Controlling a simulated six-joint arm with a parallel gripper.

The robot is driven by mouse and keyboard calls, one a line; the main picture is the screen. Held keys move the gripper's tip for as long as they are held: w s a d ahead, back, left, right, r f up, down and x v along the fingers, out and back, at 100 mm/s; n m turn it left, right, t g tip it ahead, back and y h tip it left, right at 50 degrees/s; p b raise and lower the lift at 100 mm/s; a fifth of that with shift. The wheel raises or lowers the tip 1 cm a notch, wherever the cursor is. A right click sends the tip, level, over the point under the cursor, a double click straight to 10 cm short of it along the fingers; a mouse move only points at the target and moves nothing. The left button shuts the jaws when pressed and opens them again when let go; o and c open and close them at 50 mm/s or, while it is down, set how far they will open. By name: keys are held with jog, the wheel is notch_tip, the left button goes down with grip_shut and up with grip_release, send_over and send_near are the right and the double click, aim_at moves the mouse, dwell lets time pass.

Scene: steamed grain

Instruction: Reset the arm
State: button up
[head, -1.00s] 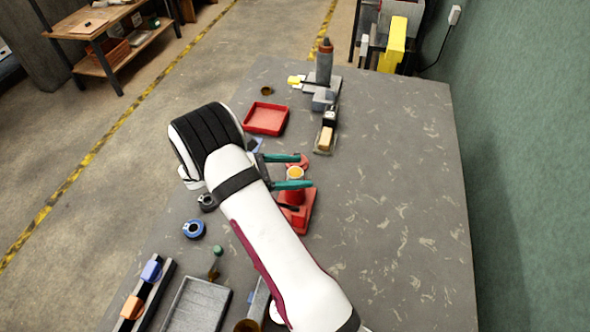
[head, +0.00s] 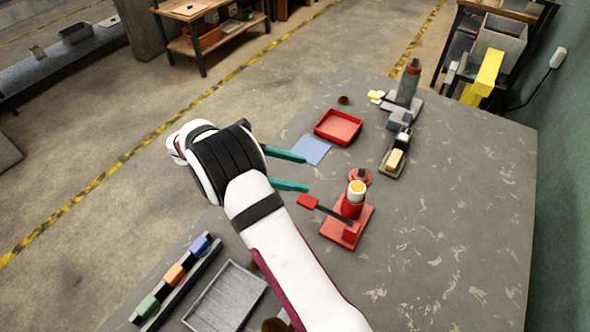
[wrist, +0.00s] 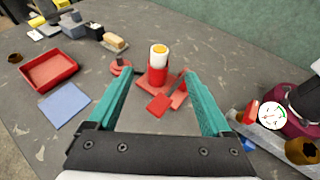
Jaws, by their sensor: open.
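My gripper (head: 307,172) is open and empty, its two teal fingers apart. In the head view it hangs over the left part of the table, left of the red stand (head: 335,232). A white cup with a yellow top (head: 357,188) sits upright in the red stand. A lever with a red paddle end (head: 308,201) sticks out from the stand toward my gripper. In the wrist view the red stand (wrist: 180,98), the cup (wrist: 158,52) and the red paddle (wrist: 159,104) show ahead, between and beyond the fingers, apparently untouched.
A red tray (head: 338,127) and a blue sheet (head: 311,150) lie beyond the gripper. A rack with coloured blocks (head: 174,274) and a grey tray (head: 225,297) lie front left. The table's right side is clear.

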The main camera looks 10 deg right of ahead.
dwell(0.5)
jog(key=s+d+r+m+g+y, duration=0.1)
jog(key=s+r+m+y, duration=0.35)
jog(key=s, duration=0.35)
jog(key=s+d+r+m+y, duration=0.2)
jog(key=s+r+m+y, duration=0.1)
jog(key=s+m, duration=0.35)
jog(key=s+a+m+t+y, duration=0.1)
jog(key=s+a+m+y, duration=0.2)
jog(key=s, duration=0.4)
jog(key=s+a+f+m+t+y, duration=0.1)
jog(key=s+a+m+t+y, duration=0.1)
jog(key=s+a+m+y, duration=0.2)
jog(key=s+m, duration=0.3)
jog(key=shift+a+f+y, duration=0.15)
jog(key=shift+y, duration=0.2)
